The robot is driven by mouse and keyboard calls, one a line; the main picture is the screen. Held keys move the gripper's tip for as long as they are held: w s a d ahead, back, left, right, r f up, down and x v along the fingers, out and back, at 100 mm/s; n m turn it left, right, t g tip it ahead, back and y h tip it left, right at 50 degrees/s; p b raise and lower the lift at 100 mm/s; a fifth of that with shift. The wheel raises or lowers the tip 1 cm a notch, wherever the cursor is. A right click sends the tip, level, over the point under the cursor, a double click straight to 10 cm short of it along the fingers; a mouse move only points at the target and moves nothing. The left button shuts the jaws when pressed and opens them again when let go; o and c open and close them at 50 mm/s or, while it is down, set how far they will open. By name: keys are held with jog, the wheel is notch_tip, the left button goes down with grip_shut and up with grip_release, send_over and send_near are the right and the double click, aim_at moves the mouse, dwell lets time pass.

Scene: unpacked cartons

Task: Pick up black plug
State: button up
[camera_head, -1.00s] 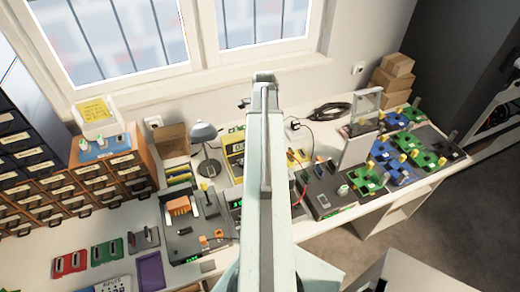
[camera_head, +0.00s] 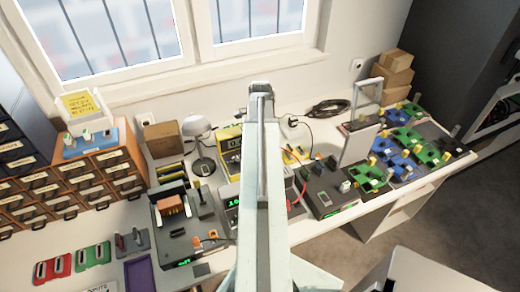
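A small black plug (camera_head: 292,122) with a thin black cord shows near the wall at the back of the workbench, just right of my arm. It is small, and I cannot tell whether it sits in a socket. My pale arm rises through the middle of the head view and covers the central part of the bench. My gripper does not show, so its place relative to the plug cannot be seen.
A desk lamp (camera_head: 198,130) and a yellow meter (camera_head: 229,150) stand left of my arm. A black cable coil (camera_head: 327,108) lies to the right. Green and blue boards crowd the right end. Orange drawers (camera_head: 100,180) stand at the left.

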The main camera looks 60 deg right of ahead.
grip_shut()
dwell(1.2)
